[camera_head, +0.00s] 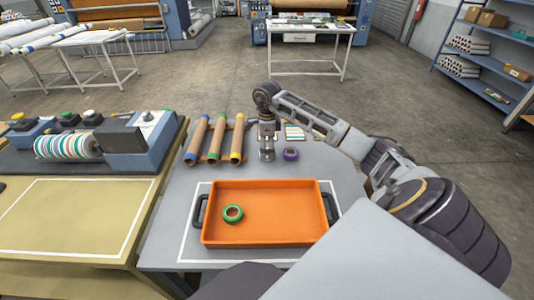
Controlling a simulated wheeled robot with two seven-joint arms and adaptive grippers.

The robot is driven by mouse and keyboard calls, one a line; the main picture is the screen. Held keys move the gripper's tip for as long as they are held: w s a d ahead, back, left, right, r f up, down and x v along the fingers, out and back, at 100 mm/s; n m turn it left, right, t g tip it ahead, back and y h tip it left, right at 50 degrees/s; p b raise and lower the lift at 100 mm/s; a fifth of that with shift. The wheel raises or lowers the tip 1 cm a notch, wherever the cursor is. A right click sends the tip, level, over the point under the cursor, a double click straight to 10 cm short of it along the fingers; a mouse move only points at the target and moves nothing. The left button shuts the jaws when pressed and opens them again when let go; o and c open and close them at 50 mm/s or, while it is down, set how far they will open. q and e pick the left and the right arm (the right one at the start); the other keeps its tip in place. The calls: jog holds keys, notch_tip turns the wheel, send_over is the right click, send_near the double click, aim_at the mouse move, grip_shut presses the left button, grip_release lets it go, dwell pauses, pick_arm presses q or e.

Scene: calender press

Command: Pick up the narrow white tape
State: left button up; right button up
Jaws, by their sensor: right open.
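My right gripper (267,156) points down over the grey table (180,235), behind the orange tray. It is open, and its fingers are small in the picture. I cannot make out the narrow white tape; the gripper may be hiding it. A purple tape roll (291,154) lies on the table just right of the gripper. A green tape roll (233,213) lies in the left part of the orange tray (285,242). My left gripper is not in view.
A striped card (295,132) lies behind the purple roll. A machine with a striped roller (68,146) stands on the left bench. Bare table lies between gripper and tray.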

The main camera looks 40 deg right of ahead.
jog(key=shift+f, duration=1.15)
jog(key=c, duration=1)
jog(key=shift+r, duration=5.05)
jog(key=shift+p, duration=0.3)
